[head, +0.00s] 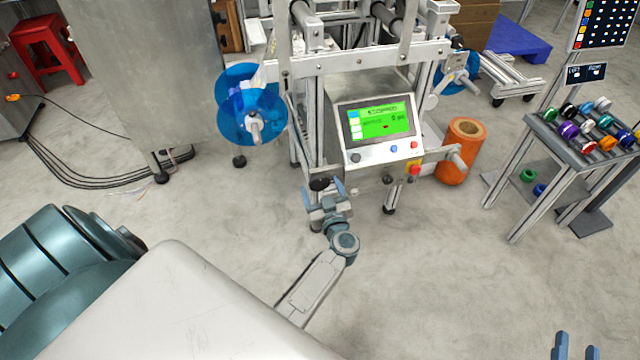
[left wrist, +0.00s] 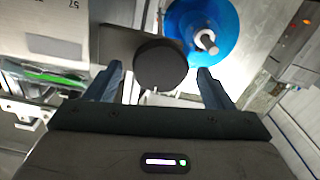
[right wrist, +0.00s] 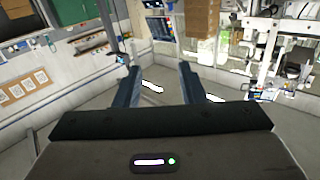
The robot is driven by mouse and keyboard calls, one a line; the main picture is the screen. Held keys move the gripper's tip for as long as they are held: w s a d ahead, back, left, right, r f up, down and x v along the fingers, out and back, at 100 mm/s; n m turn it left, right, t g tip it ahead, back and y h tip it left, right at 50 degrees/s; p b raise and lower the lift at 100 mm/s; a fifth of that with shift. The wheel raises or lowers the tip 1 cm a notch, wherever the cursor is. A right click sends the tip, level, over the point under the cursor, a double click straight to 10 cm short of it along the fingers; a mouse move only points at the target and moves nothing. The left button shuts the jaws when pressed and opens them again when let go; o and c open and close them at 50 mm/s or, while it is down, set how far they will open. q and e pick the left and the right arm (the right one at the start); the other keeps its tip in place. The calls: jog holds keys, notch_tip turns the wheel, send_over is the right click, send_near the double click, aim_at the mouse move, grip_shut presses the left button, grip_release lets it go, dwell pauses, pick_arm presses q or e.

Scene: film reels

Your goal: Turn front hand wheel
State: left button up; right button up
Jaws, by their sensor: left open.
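The front hand wheel is a small dark disc (head: 319,184) low on the front left of the machine, below the control panel. In the left wrist view the black round wheel (left wrist: 160,64) sits centred between my fingertips, with a gap on each side. My left gripper (head: 323,192) is open, its two blue-grey fingers on either side of the wheel. I cannot tell how far the fingers reach along the wheel's depth. My right gripper (head: 577,340) is open and empty at the bottom right, far from the machine; its spread fingers also show in the right wrist view (right wrist: 158,80).
A control panel (head: 379,130) with a green screen stands above the wheel. A blue film reel (head: 250,112) is at upper left, an orange roll (head: 461,150) on the floor at right. A rack (head: 572,145) holds several coloured spools. Open floor lies in front.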

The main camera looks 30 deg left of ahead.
pick_arm(q)
jog(key=shift+w+a, duration=0.35)
jog(key=shift+a, duration=0.05)
pick_arm(e)
jog(key=shift+w+a+r+t, duration=0.1)
jog(key=shift+w+r+t, duration=0.2)
jog(key=shift+r, duration=0.25)
jog(key=shift+w+a+r+t, duration=0.1)
jog(key=shift+w+r+t, duration=0.1)
jog(key=shift+r+t, duration=0.3)
pick_arm(q)
jog(key=c, duration=1)
jog(key=shift+o, duration=0.2)
